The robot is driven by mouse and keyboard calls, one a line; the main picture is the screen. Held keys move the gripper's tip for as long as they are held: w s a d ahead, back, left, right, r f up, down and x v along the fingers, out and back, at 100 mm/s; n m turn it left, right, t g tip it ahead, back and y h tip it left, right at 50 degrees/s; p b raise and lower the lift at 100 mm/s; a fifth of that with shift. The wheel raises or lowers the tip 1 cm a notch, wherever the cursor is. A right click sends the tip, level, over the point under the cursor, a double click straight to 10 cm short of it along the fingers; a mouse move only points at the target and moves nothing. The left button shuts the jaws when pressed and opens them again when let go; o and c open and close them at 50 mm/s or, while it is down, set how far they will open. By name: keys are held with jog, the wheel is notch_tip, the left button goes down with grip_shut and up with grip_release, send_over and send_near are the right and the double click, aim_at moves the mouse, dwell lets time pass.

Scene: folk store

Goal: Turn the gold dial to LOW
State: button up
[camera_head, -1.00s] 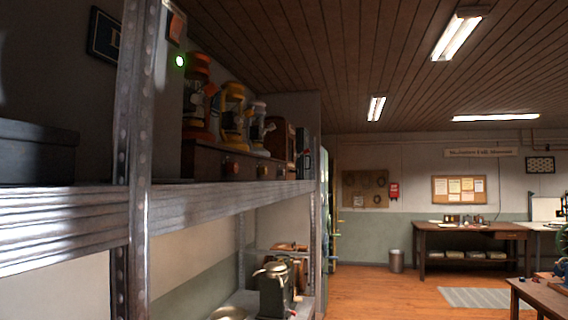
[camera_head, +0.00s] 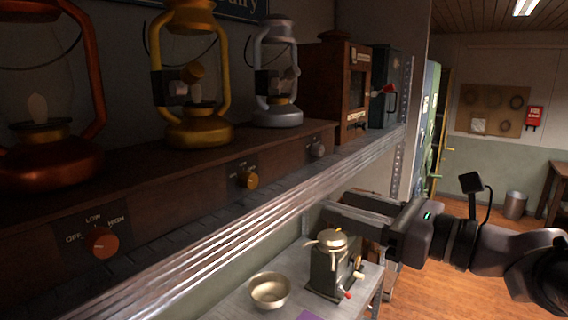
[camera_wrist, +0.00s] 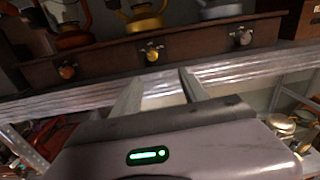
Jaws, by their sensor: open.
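The gold dial (camera_head: 248,180) sits on the front of a wooden base on the shelf, below the gold lantern (camera_head: 195,85). Its labels are too small to read and its setting cannot be told. In the wrist view the gold dial (camera_wrist: 152,55) appears just beyond and between my fingertips. My gripper (camera_head: 328,212) is open and empty, to the right of the dial and slightly lower in the head view, apart from it. Both fingers of my gripper (camera_wrist: 158,84) show in the wrist view, pointing toward the shelf front.
A copper dial (camera_head: 101,242) marked OFF, LOW and HIGH is at left, a silver dial (camera_head: 317,149) at right. The metal shelf edge (camera_head: 240,235) runs below the dials. Copper and silver lanterns (camera_head: 277,100) stand above. A bowl (camera_head: 270,290) sits on the lower shelf.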

send_near(253, 182)
jog(key=p+x, duration=0.3)
jog(key=x, duration=0.5)
jog(key=shift+s, duration=0.1)
jog(key=shift+w+d+f, duration=0.1)
jog(key=shift+w, duration=0.15)
jog(key=shift+s, duration=0.15)
jog(key=c, duration=0.3)
grip_shut()
